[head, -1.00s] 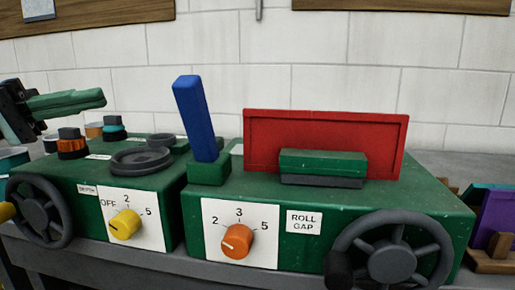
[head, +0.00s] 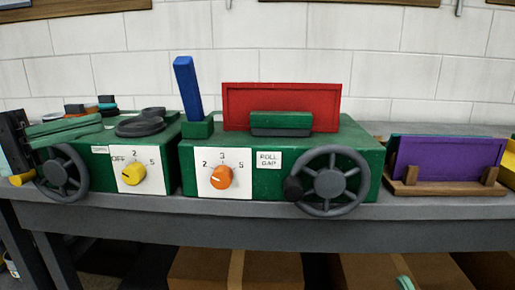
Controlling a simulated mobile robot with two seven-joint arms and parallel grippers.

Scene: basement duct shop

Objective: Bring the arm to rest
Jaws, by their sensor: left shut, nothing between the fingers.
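My left gripper (head: 98,127) comes in at the left edge, its dark body at the border and its green fingers pointing right. The fingers are shut with nothing between them. They appear in front of the left part of the left green machine (head: 103,168), above its dark handwheel (head: 61,174); whether they touch it I cannot tell. My right gripper is not in view.
The right green machine (head: 258,180) carries a blue lever (head: 187,88), red plate (head: 280,105), orange knob (head: 221,177) and handwheel (head: 331,182). A purple panel (head: 447,158) stands in a wooden rack on the grey bench (head: 420,207). Cardboard boxes (head: 200,270) sit below.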

